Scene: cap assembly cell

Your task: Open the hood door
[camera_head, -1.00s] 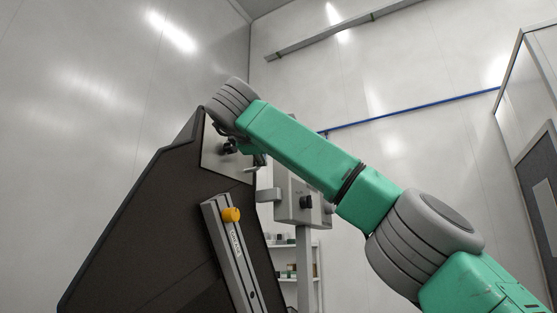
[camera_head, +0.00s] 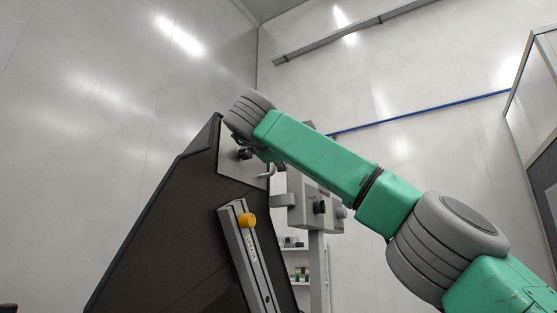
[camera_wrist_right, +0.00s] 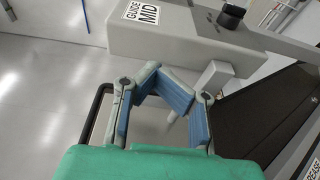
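A large dark slanted panel (camera_head: 165,225), apparently the hood's side, stands left of centre; I cannot tell which part is its door. A pale plate (camera_head: 232,165) is near its top, with a curved light handle (camera_head: 270,172) at the plate's edge. My right arm's end is in front of this plate, and its gripper is mostly hidden there. In the right wrist view, my right gripper (camera_wrist_right: 155,72) has blue pads and inward-bent fingers. Its tips look close together, with a gap between the lower pads. A pale peg (camera_wrist_right: 171,117) shows through that gap; contact is unclear. My left gripper is not in view.
A grey rail with an orange knob (camera_head: 247,220) runs down the panel's front. A grey box (camera_head: 305,203) on a post stands just right of it. The right wrist view shows a "GUIDE MID" block (camera_wrist_right: 170,35) and a black bar (camera_wrist_right: 92,118) beside the gripper.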

